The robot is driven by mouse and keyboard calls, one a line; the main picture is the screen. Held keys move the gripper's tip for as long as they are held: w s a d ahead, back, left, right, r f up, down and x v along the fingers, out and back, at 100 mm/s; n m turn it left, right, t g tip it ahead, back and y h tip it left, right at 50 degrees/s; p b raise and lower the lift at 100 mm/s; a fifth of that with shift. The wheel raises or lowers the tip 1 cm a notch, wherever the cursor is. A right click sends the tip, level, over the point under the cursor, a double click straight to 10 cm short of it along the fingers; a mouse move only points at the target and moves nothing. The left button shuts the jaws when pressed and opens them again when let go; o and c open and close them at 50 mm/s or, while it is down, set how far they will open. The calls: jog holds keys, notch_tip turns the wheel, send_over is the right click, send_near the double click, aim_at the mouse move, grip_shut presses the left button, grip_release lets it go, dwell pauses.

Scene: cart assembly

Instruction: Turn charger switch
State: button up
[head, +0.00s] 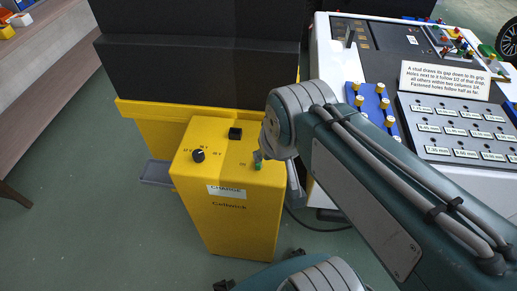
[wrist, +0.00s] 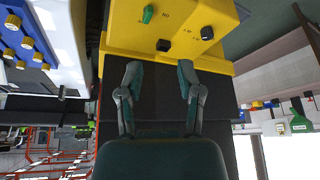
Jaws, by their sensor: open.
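The yellow charger box (head: 228,215) stands left of my arm in the head view, with a label reading CHARGE on its front. Its top carries a round black knob (head: 198,155) with a pale mark, a black square part (head: 235,133) and a small green switch (head: 258,166). In the wrist view the box top (wrist: 185,12) is at the upper edge, with the green switch (wrist: 148,14), black square part (wrist: 163,45) and black knob (wrist: 207,32). My gripper (wrist: 160,78) is open and empty, fingers apart, below these controls in the picture. In the head view my arm largely hides it.
A black panel (head: 200,70) on a yellow base stands behind the box. A white table (head: 335,110) to the right bears a blue block with knobs (head: 375,105) and a board of labelled holes (head: 465,130). Open green floor (head: 80,160) lies to the left.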

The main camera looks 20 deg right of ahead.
jog(key=w+d+f+m+g, duration=0.1)
jog(key=w+f, duration=0.3)
jog(key=w+d+f+m+g, duration=0.1)
jog(key=w+f+m+g, duration=0.1)
jog(key=w+f, duration=0.2)
jog(key=w+d+f+m+g, duration=0.1)
jog(key=w+f+m, duration=0.1)
jog(key=w+f, duration=0.2)
jog(key=shift+w+d+f+g, duration=0.15)
jog(key=shift+w+g, duration=0.25)
jog(key=shift+w, duration=0.3)
jog(key=shift+w+f, duration=0.2)
jog(key=shift+f, duration=4.15)
grip_shut()
